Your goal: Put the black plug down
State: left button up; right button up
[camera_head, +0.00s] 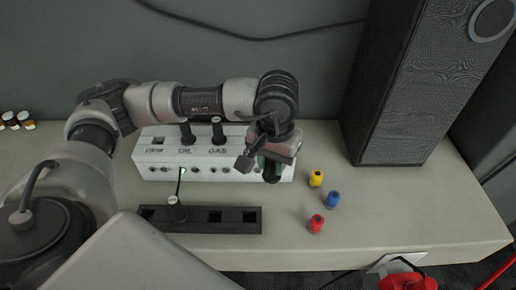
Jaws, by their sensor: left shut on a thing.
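My left gripper (268,165) is in front of the right part of the white box, above the table. It is shut on a small dark thing (271,175), which I take to be the black plug; the fingers and wrist hide much of it. The white box (152,171) bears the words OIL and GAS, two dark upright knobs on top and a row of dark holes in front. My right gripper is out of view.
A black holder with square slots (235,228) lies before the box; a thin stalk rises from it. A tall dark speaker-like cabinet (395,90) stands at the back right. Small jars (18,120) stand far left. The table (420,215) is clear right of the coloured plugs.

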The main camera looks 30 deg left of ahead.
pick_arm(q)
jog(key=n, duration=0.1)
jog(key=w+f+n+b, duration=0.1)
jog(key=f+n+b, duration=0.1)
jog(key=shift+w+d+f+n, duration=0.15)
jog(key=shift+w+d+n, duration=0.1)
jog(key=shift+n, duration=0.15)
jog(key=w+a+r+n+p, duration=0.1)
jog(key=w+r+n, duration=0.3)
jog(key=n, duration=1.4)
jog(key=w+a+r+n+p, duration=0.1)
jog(key=w+r+n, duration=0.3)
jog(key=n, duration=1.3)
jog(key=shift+n, duration=0.3)
jog(key=a+f+p, duration=0.1)
jog(key=a+f, duration=0.2)
jog(key=w+a+f+p, duration=0.1)
jog(key=a+f+p, duration=0.1)
jog(key=a+f, duration=0.1)
jog(key=a+f+p, duration=0.2)
jog(key=a+f, duration=0.2)
jog(key=a, duration=0.1)
jog(key=shift+w+a, duration=0.1)
jog(key=shift+w, duration=0.15)
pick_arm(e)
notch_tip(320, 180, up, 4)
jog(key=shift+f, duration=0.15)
